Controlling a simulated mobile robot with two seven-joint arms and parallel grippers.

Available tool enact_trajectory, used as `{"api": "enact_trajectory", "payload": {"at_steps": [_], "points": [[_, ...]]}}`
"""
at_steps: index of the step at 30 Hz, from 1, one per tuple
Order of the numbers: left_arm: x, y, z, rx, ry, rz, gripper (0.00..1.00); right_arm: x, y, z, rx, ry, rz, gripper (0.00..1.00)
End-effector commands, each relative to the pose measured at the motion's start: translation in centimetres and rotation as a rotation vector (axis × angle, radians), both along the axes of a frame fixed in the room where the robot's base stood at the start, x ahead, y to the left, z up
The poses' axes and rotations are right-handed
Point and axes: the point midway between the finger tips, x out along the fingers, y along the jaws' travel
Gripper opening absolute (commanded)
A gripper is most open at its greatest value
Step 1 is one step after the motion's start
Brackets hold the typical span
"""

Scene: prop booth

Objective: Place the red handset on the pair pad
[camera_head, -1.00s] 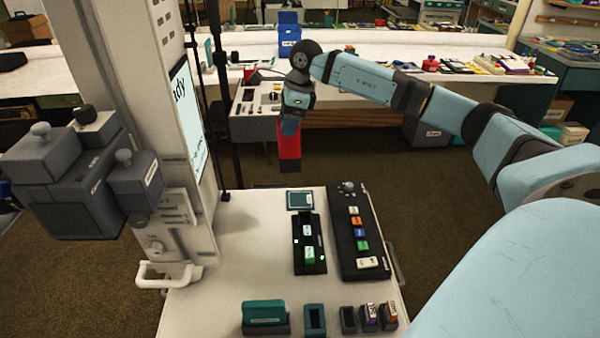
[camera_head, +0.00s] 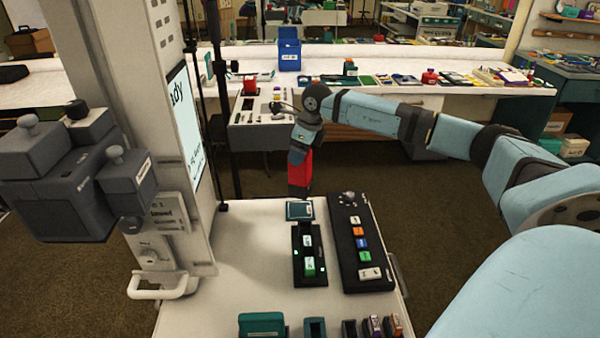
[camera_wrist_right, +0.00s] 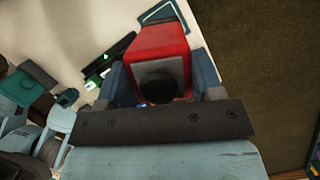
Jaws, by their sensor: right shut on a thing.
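The red handset (camera_head: 300,175) hangs upright in my right gripper (camera_head: 298,154), at the far edge of the white table (camera_head: 235,250). A small dark teal square pad, apparently the pair pad (camera_head: 299,210), lies on the table just in front of the handset's lower end in the head view. I cannot tell if they touch. In the right wrist view the handset (camera_wrist_right: 160,45) sits between the blue-grey fingers (camera_wrist_right: 160,85), with part of the pad (camera_wrist_right: 158,13) showing beyond it. My left gripper is not in view.
A black strip with green-lit buttons (camera_head: 310,276) and a black button panel (camera_head: 350,225) lie near the pad. Small holders (camera_head: 315,327) line the near edge. A white column (camera_head: 140,100) stands at left. The table's left middle is clear.

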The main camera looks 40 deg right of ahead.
Motion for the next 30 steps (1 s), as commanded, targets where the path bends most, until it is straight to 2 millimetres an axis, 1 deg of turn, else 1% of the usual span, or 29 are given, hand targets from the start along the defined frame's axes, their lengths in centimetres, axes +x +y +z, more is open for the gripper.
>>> {"api": "enact_trajectory", "payload": {"at_steps": [1,3,10,16,18,24,28,29,30], "points": [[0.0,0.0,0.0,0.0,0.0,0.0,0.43,0.0,0.1,-0.9,0.001,0.0,0.001,0.09],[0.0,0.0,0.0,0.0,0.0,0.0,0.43,0.0,0.1,-1.7,0.001,-0.001,0.001,0.09],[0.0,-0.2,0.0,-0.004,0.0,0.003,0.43,0.0,0.0,-3.3,0.001,-0.001,0.001,0.09],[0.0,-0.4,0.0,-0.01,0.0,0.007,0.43,0.0,0.0,-6.3,0.001,0.0,0.0,0.09],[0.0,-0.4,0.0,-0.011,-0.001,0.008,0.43,0.0,0.0,-6.7,0.0,-0.001,0.0,0.09],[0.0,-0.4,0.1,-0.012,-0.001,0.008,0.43,0.0,0.0,-6.7,0.001,-0.002,0.001,0.09],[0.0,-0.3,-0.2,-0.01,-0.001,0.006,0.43,0.0,0.0,-7.1,0.001,-0.002,0.001,0.09],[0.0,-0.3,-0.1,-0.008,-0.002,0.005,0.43,0.0,0.0,-7.0,0.0,-0.001,0.001,0.67],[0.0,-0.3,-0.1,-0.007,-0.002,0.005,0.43,0.0,0.0,-7.0,0.0,-0.001,0.001,0.76]]}}
